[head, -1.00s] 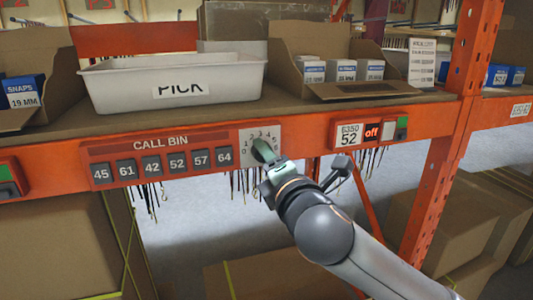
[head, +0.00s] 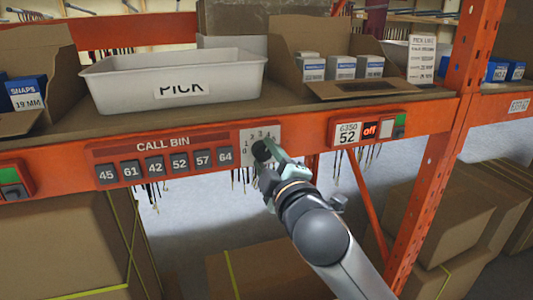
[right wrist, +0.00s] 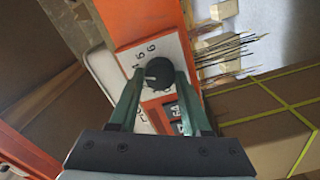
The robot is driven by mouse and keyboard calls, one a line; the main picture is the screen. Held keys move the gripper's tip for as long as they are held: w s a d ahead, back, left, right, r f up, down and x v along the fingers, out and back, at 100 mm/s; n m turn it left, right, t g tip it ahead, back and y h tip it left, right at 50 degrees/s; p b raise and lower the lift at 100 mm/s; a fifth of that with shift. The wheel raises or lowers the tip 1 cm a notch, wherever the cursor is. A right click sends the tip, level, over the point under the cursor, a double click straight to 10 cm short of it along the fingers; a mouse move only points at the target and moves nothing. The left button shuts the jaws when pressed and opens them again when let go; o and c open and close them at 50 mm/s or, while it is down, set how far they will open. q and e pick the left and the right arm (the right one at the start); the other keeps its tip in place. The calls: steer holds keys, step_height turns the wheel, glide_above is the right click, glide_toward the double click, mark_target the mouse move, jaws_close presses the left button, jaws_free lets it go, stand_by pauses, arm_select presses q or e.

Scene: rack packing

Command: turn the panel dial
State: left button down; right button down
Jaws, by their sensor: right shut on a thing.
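The panel dial is a round black knob (head: 262,150) on a pale plate with numerals (head: 247,133), set in the orange rack beam right of the CALL BIN buttons. It also shows in the right wrist view (right wrist: 158,72), between two green fingers. My right gripper (head: 267,152) is at the dial in the head view, and its fingers are shut on the knob, which they partly hide. In the right wrist view my right gripper (right wrist: 159,82) has one finger on each side of the knob. My left gripper is not in view.
The CALL BIN panel (head: 165,148) carries several numbered buttons left of the dial. A white PICK tote (head: 172,83) and cardboard boxes (head: 335,60) stand on the shelf above. An orange upright (head: 448,160) stands at right.

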steer(key=shift+m, duration=0.5)
steer(key=shift+c, duration=1.8)
jaws_free()
steer(key=b+v, duration=0.1)
steer(key=v, duration=1.1)
steer(key=shift+s, duration=0.25)
steer(key=shift+d, duration=0.1)
